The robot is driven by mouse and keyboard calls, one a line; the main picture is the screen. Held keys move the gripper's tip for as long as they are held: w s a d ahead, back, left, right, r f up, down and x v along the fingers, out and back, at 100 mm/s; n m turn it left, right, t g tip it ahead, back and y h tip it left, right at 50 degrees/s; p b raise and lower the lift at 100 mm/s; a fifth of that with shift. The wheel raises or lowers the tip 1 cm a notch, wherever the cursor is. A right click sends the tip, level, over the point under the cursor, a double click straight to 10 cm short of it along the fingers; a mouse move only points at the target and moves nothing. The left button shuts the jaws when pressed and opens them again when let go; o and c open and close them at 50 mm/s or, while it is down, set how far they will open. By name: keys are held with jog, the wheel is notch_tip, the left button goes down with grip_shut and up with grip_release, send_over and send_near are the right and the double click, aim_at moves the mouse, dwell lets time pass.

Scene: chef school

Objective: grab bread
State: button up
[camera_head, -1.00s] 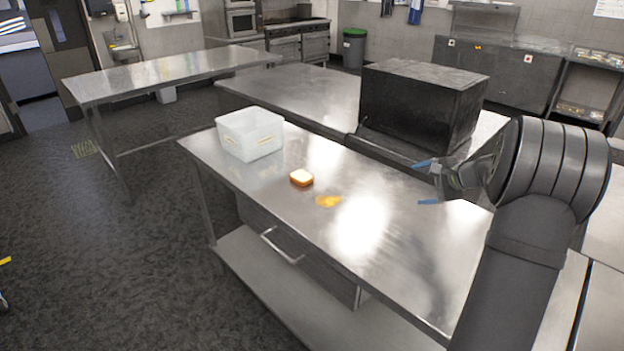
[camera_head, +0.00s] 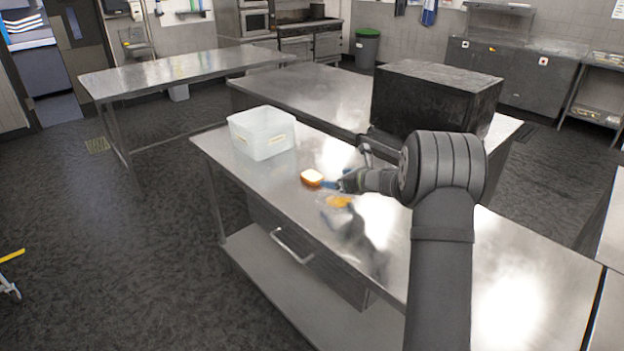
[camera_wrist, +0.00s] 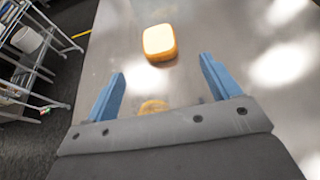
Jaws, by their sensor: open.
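The bread (camera_head: 312,178), a small piece with a pale top and orange-brown crust, lies on the steel table (camera_head: 290,213). My gripper (camera_head: 332,185) is just right of the bread in the head view, low over the table. In the wrist view the gripper (camera_wrist: 162,85) is open and empty, its two blue fingers spread wide. There the bread (camera_wrist: 159,42) lies ahead of the fingertips, about midway between them sideways and apart from both. A flat yellow-orange patch (camera_wrist: 153,106) shows on the table between the fingers.
A white plastic bin (camera_head: 262,133) stands on the table's far left end. A large black box (camera_head: 435,100) stands behind my arm. The yellow patch (camera_head: 340,201) lies near the gripper. The steel top around the bread is otherwise clear.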

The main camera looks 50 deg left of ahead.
aim_at(316, 178)
jog(key=x, duration=0.5)
jog(key=shift+a+f, duration=0.1)
jog(key=shift+a, duration=0.25)
jog(key=x, duration=0.5)
jog(key=shift+s+d+f, duration=0.1)
jog(key=shift+f, duration=0.15)
jog(key=c, duration=1.1)
